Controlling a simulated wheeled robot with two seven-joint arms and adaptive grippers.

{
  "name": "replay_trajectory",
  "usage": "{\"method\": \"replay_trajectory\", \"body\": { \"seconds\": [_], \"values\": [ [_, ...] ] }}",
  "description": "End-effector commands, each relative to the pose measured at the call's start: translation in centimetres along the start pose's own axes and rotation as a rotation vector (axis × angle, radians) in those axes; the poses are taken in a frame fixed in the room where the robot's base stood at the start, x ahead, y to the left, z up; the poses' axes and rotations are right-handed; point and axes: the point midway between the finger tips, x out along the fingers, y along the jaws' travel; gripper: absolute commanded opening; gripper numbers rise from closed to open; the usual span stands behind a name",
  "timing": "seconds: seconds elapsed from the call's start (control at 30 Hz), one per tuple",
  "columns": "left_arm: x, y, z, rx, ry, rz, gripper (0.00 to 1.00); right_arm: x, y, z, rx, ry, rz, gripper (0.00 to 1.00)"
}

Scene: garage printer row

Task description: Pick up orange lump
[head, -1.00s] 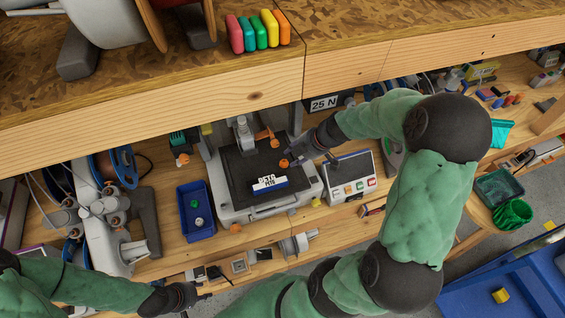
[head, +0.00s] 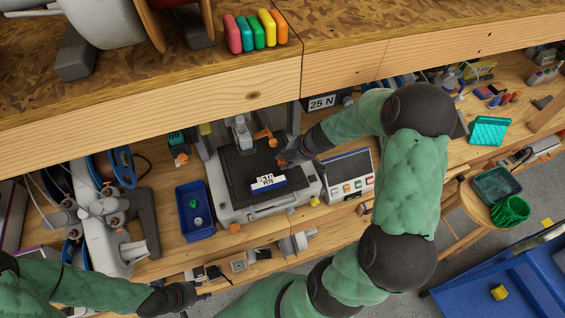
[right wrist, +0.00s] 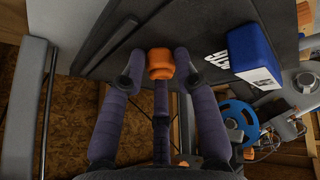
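The orange lump (right wrist: 160,64) lies on the dark printer bed (head: 233,172), seen in the right wrist view. My right gripper (head: 288,157) is low over the right part of the bed. In its wrist view, its purple-grey fingers stand on either side of the lump, with small gaps, so it looks open around it. In the head view this gripper mostly hides the lump. My left gripper (head: 190,296) is at the lower left, near the bench's front edge; its fingers are too small to read.
A blue-and-white labelled block (head: 268,183) lies on the bed close to the lump. The orange-tipped print head (head: 243,135) stands behind. A blue tray (head: 195,212) is left of the printer, a control panel (head: 349,178) right. A wooden shelf (head: 200,100) overhangs the back.

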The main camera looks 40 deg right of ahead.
Motion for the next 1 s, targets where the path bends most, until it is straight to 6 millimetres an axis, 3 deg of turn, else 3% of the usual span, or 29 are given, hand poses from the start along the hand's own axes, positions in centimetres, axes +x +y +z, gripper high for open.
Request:
{"method": "replay_trajectory", "body": {
  "seconds": [0.4,0.7,1.0],
  "values": [
    [0.0,0.0,0.0,0.000,0.000,0.000,0.40,0.1,-0.7,-0.1,0.003,0.002,-0.016,0.18],
    [-0.4,0.1,0.0,0.000,0.000,0.000,0.40,-3.0,0.6,-1.7,-0.001,0.002,-0.006,0.17],
    [2.2,-0.8,-0.1,0.000,0.000,0.000,0.40,-6.2,-2.3,4.0,0.010,-0.004,-0.001,0.17]
  ]
}}
